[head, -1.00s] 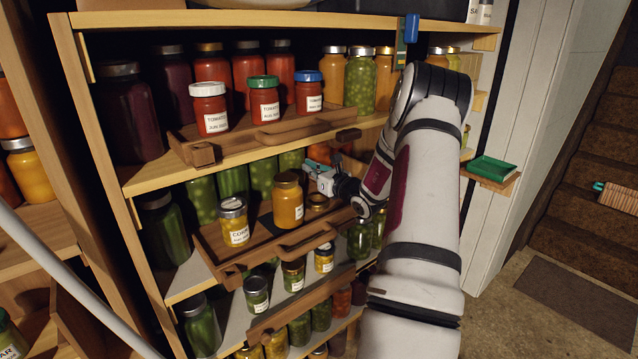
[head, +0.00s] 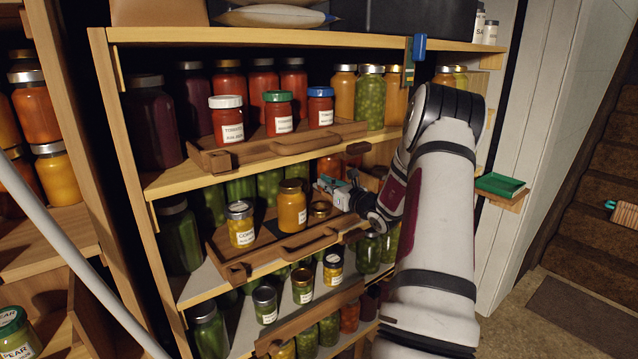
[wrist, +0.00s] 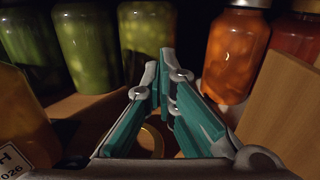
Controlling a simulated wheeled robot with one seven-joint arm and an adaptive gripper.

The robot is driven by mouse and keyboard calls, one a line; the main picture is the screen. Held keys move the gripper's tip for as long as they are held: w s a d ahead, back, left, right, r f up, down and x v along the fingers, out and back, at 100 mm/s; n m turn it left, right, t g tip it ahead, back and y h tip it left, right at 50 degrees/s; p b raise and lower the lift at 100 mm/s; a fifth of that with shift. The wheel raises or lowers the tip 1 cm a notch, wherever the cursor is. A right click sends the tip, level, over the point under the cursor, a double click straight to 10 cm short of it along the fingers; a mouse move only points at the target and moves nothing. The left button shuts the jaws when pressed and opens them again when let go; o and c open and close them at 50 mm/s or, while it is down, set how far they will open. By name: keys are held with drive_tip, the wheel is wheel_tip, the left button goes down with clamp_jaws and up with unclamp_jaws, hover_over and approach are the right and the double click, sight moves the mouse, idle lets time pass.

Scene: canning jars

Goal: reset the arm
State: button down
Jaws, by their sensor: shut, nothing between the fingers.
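My gripper (head: 328,185) is shut and empty, over the right part of the middle shelf's tray. In the wrist view its teal fingers (wrist: 160,70) meet at the tips. An orange-yellow jar (head: 292,209) stands upright on the tray, just left of the gripper, with no contact visible. A corn jar (head: 241,228) stands farther left. A small gold lid or low jar (head: 320,209) sits below the gripper. In the wrist view, a gold ring (wrist: 152,140) shows beneath the fingers. My arm hides the shelf's right side.
The wooden tray (head: 238,270) has a raised front handle. The upper tray (head: 213,160) holds red jars with white, green and blue lids. Green jars (wrist: 87,50) stand behind the gripper, and an orange jar (wrist: 236,55) stands to its right.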

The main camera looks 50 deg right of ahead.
drive_tip(key=v, duration=0.8)
drive_tip(key=shift+s+f, duration=0.1)
drive_tip(key=shift+s, duration=0.1)
